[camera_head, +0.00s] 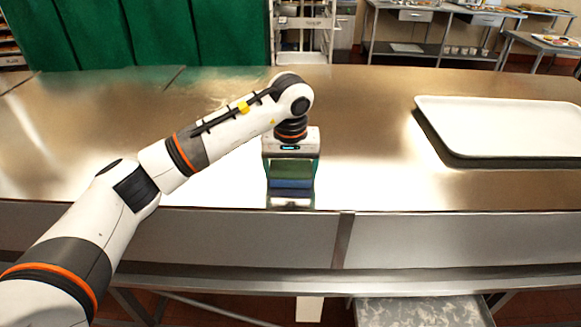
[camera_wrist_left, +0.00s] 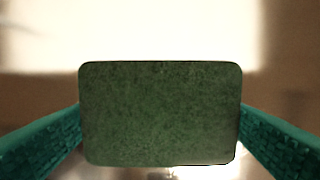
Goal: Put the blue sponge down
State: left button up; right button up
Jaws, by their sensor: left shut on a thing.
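My left gripper (camera_head: 291,183) is over the metal table near its front edge, pointing down. It is shut on the blue sponge (camera_head: 291,184), which shows as a blue block with a green upper face between the fingers. In the left wrist view, the sponge's dark green face (camera_wrist_left: 160,113) fills the middle, with a teal finger at each side. A reflection shows just below the sponge on the shiny table; I cannot tell whether the sponge touches the surface. My right gripper is not in view.
The steel table (camera_head: 370,150) is bare around the gripper. A white tray (camera_head: 500,104) lies on the table at the right. The table's front edge is close below the gripper. Shelves and side tables with dishes stand far behind.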

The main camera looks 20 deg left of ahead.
aim_at(290, 174)
pick_arm(q)
jog(key=o, duration=0.7)
jog(key=shift+r+p, duration=0.2)
jog(key=shift+p, duration=0.1)
jog(key=shift+r+b, duration=0.35)
jog(key=r, duration=0.3)
jog(key=s+r+b, duration=0.1)
jog(key=r, duration=0.3)
jog(key=r+b, duration=0.1)
jog(key=r, duration=0.3)
jog(key=shift+s+d, duration=0.25)
jog(key=shift+s, duration=0.15)
